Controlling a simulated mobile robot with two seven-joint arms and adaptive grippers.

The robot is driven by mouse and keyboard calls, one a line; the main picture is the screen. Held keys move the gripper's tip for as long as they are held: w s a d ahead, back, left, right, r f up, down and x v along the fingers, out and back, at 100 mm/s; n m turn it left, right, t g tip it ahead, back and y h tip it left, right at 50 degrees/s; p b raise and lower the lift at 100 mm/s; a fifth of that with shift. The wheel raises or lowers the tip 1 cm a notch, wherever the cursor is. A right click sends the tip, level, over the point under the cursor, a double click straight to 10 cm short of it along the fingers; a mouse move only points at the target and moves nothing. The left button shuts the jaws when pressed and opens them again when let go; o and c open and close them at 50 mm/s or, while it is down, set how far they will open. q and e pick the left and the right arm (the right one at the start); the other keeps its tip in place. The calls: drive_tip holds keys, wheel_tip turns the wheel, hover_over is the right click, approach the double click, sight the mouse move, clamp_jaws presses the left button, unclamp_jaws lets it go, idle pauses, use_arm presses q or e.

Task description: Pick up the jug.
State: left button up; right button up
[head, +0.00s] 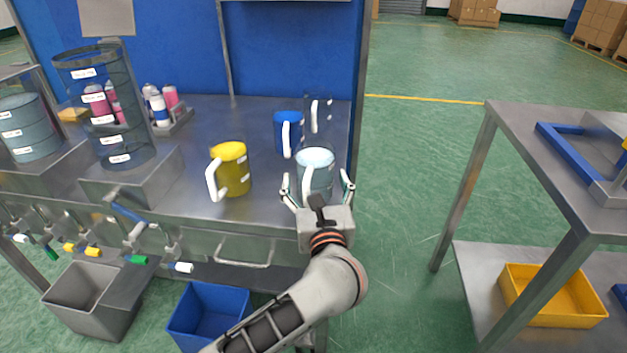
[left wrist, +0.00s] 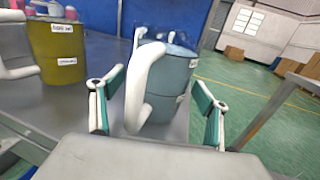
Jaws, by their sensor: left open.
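A light blue-grey jug (head: 316,160) with a white handle stands upright near the front right of the steel bench. My left gripper (head: 318,188) is open at its near side, with one finger to each side of it. In the left wrist view the jug (left wrist: 172,85) stands between the spread fingers (left wrist: 158,108), its white handle facing the camera on the left. Both pads look apart from the jug. Other jugs stand nearby: a yellow one (head: 233,170) to the left, a blue one (head: 288,133) behind, and a clear one (head: 319,118) at the back. My right gripper is not in view.
The steel bench (head: 200,195) also bears a clear cylinder (head: 122,120), a grey drum (head: 28,130) and several pink and white cans (head: 158,108). Bins (head: 207,312) stand below. Floor is free on the right, before another table (head: 530,135).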

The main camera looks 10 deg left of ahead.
sight(317, 169)
use_arm(q)
drive_tip(key=shift+w+a, duration=0.1)
drive_tip(key=shift+w, duration=0.3)
drive_tip(key=c, duration=1.7)
drive_tip(key=shift+r+p, duration=0.95)
drive_tip(key=shift+r, duration=1.4)
wheel_tip(317, 169, up, 6)
drive_tip(key=p, duration=0.2)
drive_tip(key=shift+f+p, duration=0.25)
drive_tip(key=shift+p, duration=0.1)
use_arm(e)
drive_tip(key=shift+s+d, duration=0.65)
